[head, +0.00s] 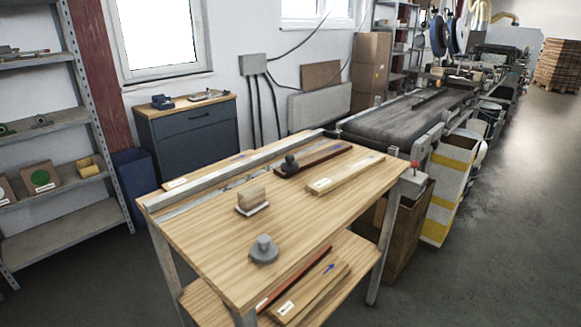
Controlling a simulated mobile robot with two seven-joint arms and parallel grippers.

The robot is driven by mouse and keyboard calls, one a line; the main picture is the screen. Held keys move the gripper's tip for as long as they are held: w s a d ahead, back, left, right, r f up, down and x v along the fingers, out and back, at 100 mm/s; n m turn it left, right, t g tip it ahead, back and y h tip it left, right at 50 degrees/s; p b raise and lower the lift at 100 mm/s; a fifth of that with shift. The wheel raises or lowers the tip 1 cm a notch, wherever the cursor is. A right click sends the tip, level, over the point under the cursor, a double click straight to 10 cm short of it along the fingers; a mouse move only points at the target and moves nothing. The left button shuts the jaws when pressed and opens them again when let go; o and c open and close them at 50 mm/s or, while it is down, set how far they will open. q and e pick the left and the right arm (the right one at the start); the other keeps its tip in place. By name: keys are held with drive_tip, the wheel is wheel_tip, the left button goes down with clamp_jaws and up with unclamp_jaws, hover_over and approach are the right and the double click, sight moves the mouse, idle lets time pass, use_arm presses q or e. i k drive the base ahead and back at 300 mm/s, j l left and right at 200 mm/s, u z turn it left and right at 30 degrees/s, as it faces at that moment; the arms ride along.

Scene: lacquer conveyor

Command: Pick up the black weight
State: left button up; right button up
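A small black knobbed object (290,163), which looks like the black weight, stands on the wooden table (210,240). It is towards the back, at the left end of a dark red-brown strip (325,156); whether it rests on the strip or just beside it is hard to tell. A grey round weight with a knob (264,249) stands nearer the front edge. Neither of my grippers is in view.
A wooden block on a white base (251,200) and a pale wooden strip (345,175) lie on the table. A metal rail (235,170) runs along the back edge. More strips lie on the lower shelf (345,262). A conveyor (400,120) stands behind. The table's front left is clear.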

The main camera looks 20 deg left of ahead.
sight(289, 166)
drive_tip(key=u, duration=1)
drive_tip(key=l+u, duration=0.15)
drive_tip(key=u, duration=0.2)
drive_tip(key=l+u, duration=0.2)
drive_tip(key=u, duration=0.2)
drive_tip(key=l+u, duration=0.7)
drive_tip(key=k+l+u, duration=0.1)
drive_tip(key=l+u, duration=0.25)
drive_tip(key=k+l+u, duration=0.2)
drive_tip(key=l, duration=0.15)
drive_tip(key=k+l+u, duration=0.2)
drive_tip(key=l, duration=0.15)
drive_tip(key=k+l, duration=0.25)
drive_tip(key=l, duration=0.2)
drive_tip(key=k+l, duration=0.25)
drive_tip(key=l, duration=0.2)
drive_tip(key=k+l+u, duration=0.1)
drive_tip(key=k+l, duration=0.15)
drive_tip(key=l, duration=0.2)
